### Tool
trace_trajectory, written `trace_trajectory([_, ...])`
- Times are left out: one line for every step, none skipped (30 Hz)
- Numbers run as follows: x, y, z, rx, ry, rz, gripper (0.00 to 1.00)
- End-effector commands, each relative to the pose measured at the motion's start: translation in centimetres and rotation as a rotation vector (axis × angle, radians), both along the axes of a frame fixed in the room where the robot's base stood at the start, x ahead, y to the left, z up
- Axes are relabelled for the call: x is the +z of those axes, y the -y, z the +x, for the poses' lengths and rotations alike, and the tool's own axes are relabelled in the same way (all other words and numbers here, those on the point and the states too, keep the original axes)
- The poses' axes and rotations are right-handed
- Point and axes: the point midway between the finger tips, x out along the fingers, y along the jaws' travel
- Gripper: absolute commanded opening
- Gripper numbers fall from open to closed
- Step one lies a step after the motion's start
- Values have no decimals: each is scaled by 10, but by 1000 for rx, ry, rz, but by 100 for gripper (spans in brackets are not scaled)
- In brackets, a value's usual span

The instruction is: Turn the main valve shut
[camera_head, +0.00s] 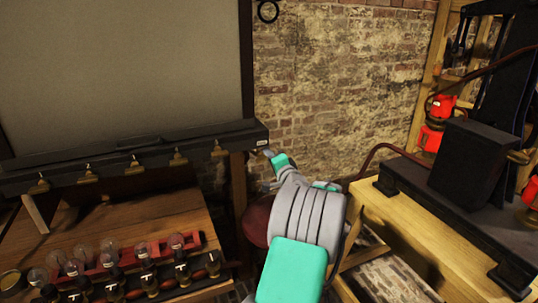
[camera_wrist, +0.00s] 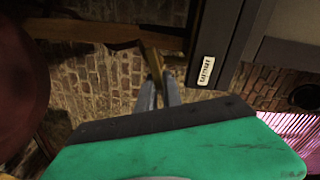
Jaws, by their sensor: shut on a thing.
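The main valve (camera_wrist: 152,62) shows in the wrist view as a brass lever beside a black rail (camera_wrist: 236,40) with a small white label that seems to read "main" upside down. My gripper (camera_wrist: 158,88) is shut on the lever, its two grey fingers close together at it. In the head view my gripper (camera_head: 268,160) is at the right end of the long black rail (camera_head: 130,150), just under the label. The valve is small there and largely hidden by my gripper and arm.
Several brass taps (camera_head: 133,166) hang along the rail. Below, a wooden bench (camera_head: 130,225) carries several glass jars or bulbs (camera_head: 110,244). At the right, a wooden table (camera_head: 385,215) bears black machinery (camera_head: 470,165). A red lantern (camera_head: 432,135) stands behind it. A brick wall is behind.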

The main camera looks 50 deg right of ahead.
Motion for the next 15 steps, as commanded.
trace_trajectory([0, 1, -1, -2, 19, 31, 0])
trace_trajectory([0, 1, -1, -3, 32, 53, 0])
trace_trajectory([-1, 2, -1, -3, 49, 80, 0])
trace_trajectory([-1, 2, -1, -3, 61, 100, 0])
trace_trajectory([-1, 2, -1, -3, 72, 118, 0])
trace_trajectory([-2, 2, -1, -3, 86, 142, 0])
trace_trajectory([-2, 2, -1, -3, 97, 159, 0])
trace_trajectory([-3, 2, -1, -3, 106, 174, 0])
trace_trajectory([-4, 2, -1, -3, 118, 194, 0])
trace_trajectory([-4, 2, -1, -2, 125, 207, 0])
trace_trajectory([-5, 2, -1, -2, 133, 221, 0])
trace_trajectory([-5, 2, -1, -2, 142, 236, 0])
trace_trajectory([-5, 2, -1, -2, 148, 246, 0])
trace_trajectory([-6, 2, -1, -2, 153, 255, 0])
trace_trajectory([-6, 2, -1, -2, 160, 266, 0])
